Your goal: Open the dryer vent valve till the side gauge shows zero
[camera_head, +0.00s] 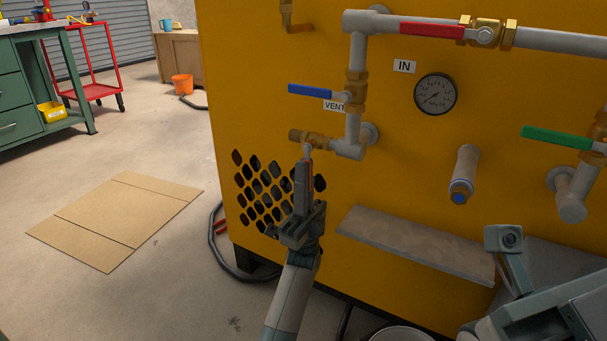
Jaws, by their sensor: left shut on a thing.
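A VENT label (334,106) sits on the yellow panel (400,200), partly behind the vertical pipe. Just above it a blue lever (309,90) points left from a brass valve on that pipe. Below the label, a small brass valve (310,138) sticks out left from the pipe's lower end. My left gripper (307,162) reaches up from below and is shut on this lower valve's lever, which hangs down; a strip of red shows between the fingers. The round gauge (435,94) is right of the pipe, its reading too small to tell. My right arm is at lower right, its fingertips unseen.
A red lever (431,30) on the top pipe and a green lever (557,137) at right are near. A grey ledge (415,243) juts out below. Flat cardboard (116,220) lies on the floor at left; a dark hose (222,262) curves by the panel's foot.

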